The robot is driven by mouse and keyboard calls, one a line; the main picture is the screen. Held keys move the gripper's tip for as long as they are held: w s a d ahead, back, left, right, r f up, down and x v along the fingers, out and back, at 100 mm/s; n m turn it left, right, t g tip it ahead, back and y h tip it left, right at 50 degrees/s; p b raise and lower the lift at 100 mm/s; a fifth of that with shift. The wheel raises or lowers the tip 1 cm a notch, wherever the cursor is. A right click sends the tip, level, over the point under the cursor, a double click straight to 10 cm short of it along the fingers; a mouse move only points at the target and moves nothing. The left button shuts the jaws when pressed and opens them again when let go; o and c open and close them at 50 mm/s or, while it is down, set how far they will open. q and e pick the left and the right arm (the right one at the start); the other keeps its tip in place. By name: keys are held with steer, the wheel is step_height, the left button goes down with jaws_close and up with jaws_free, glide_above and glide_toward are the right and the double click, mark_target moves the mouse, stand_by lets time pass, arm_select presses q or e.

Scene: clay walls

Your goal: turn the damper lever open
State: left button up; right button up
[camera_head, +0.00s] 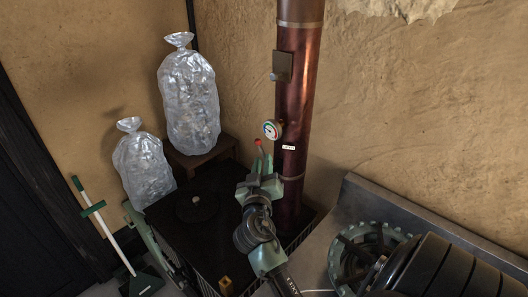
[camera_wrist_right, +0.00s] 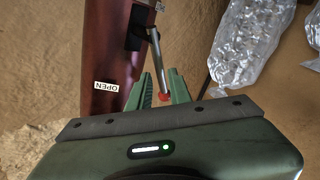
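The damper lever is a thin metal rod with a red tip (camera_head: 258,142). It comes off the dark red flue pipe (camera_head: 298,90). In the right wrist view the rod (camera_wrist_right: 154,55) runs from a dark mount on the pipe down to the red knob (camera_wrist_right: 163,97). A white OPEN label (camera_head: 288,147) is on the pipe, to one side of the lever; it also shows in the wrist view (camera_wrist_right: 106,86). My right gripper (camera_head: 262,165) is at the lever. Its two green fingers (camera_wrist_right: 160,85) stand apart, with the red knob between them; firm contact is not visible. My left gripper is out of view.
A round gauge (camera_head: 272,130) and a small box (camera_head: 283,66) are on the pipe. The black stove top (camera_head: 180,235) lies below. Two clear bags (camera_head: 190,105) stand behind left. A broom (camera_head: 105,230) leans at left.

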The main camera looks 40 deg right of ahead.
steer(key=x, duration=0.3)
steer(key=shift+d+f+p, duration=0.1)
steer(key=shift+f+p, duration=0.1)
steer(key=shift+p, duration=0.1)
steer(key=shift+w+d, duration=0.2)
jaws_close()
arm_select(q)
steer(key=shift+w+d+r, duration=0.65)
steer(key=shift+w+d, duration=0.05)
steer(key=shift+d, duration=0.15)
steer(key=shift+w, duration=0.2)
arm_select(e)
steer(key=shift+f, duration=0.1)
